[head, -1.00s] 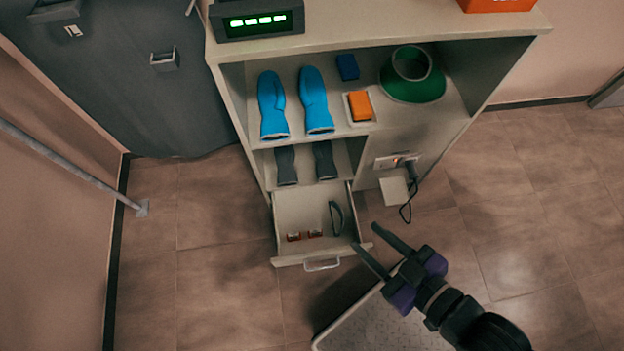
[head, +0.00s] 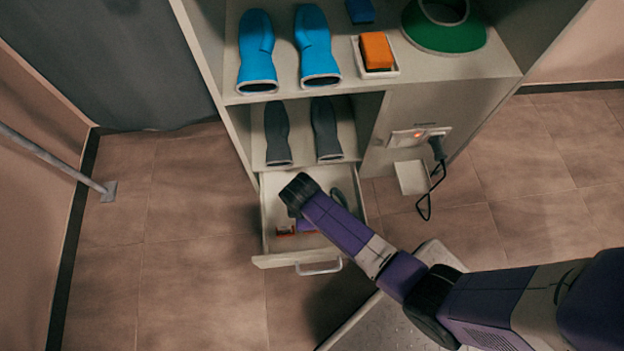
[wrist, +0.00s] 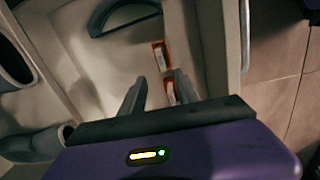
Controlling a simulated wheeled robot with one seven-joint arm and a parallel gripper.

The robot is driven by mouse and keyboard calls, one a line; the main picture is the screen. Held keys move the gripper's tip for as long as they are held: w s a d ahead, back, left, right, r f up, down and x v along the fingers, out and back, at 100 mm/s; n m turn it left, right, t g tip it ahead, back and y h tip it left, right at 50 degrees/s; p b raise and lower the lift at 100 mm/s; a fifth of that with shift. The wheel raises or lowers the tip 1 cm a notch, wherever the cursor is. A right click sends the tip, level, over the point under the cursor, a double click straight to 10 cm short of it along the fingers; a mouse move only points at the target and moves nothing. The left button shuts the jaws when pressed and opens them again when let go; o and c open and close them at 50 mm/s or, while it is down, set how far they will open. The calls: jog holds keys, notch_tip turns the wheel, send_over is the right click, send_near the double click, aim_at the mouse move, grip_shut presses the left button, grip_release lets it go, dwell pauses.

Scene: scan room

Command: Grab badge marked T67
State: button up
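Two small orange-red badges with white label strips lie in the open drawer. In the wrist view, one badge (wrist: 161,56) lies just beyond my fingertips, and the other badge (wrist: 170,91) is nearer, beside the right finger and partly hidden. Their markings are too small to read, so I cannot tell which is T67. My gripper (wrist: 160,77) is open and points down into the drawer, with nothing held. In the head view, my arm covers the fingers and part of the drawer; one badge (head: 285,231) shows left of my wrist.
The drawer (head: 272,260) is pulled out from the cabinet. A dark curved strap (wrist: 122,18) lies in it. A plugged cable (head: 437,170) hangs right of the drawer.

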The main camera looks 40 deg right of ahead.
jog(key=shift+s+d+f+n+g+b, duration=0.15)
jog(key=shift+d+f+n+g+b, duration=0.2)
jog(key=shift+f+g, duration=0.3)
jog(key=f+b, duration=0.1)
jog(key=f, duration=0.1)
jog(key=f+b, duration=0.2)
jog(key=f, duration=0.1)
jog(key=f+b, duration=0.2)
jog(key=shift+s+d+f, duration=0.2)
jog(key=shift+d, duration=0.1)
grip_shut()
